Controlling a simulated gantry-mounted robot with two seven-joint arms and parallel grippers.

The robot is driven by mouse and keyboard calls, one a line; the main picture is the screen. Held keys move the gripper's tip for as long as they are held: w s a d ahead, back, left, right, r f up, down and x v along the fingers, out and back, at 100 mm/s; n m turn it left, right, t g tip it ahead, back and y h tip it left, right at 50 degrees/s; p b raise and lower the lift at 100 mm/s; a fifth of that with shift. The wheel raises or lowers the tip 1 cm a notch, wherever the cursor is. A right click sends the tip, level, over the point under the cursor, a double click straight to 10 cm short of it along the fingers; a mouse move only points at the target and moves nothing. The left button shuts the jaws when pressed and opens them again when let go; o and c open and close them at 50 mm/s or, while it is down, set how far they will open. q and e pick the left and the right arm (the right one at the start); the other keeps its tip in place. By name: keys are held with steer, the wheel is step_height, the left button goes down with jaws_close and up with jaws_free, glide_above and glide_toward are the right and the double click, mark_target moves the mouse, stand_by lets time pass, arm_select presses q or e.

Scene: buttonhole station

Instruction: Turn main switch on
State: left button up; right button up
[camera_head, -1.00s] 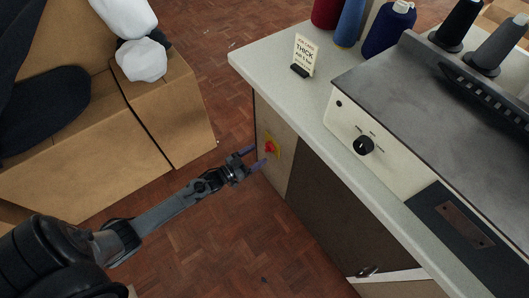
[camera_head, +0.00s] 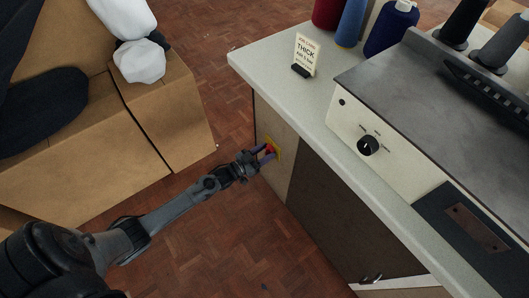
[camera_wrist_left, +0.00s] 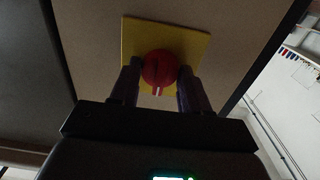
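The main switch is a round red knob (camera_wrist_left: 160,68) on a square yellow plate (camera_wrist_left: 194,42), mounted on the side panel of the machine's table. My left gripper (camera_head: 269,153) is at the switch, in front of the panel. In the left wrist view its two dark fingers (camera_wrist_left: 158,86) stand on either side of the red knob, very close to its edges. I cannot tell whether they press on it. A small white and red mark shows at the knob's lower edge. In the head view the fingers partly hide the switch. My right gripper is not in view.
The pale tabletop (camera_head: 272,58) overhangs the panel above the switch. On it stand a "THICK" sign card (camera_head: 305,52), thread spools (camera_head: 391,28) and a machine with a black dial (camera_head: 368,146). Cardboard boxes (camera_head: 172,115) stand at left. Wood floor between is clear.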

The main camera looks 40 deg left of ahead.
arm_select(q)
steer(key=c, duration=0.3)
steer(key=shift+c, duration=0.2)
steer(key=shift+m, duration=0.4)
steer(key=m+p, duration=0.3)
steer(key=m, duration=1.4)
stand_by(0.3)
steer(key=o, duration=1.1)
steer(key=shift+c, duration=0.2)
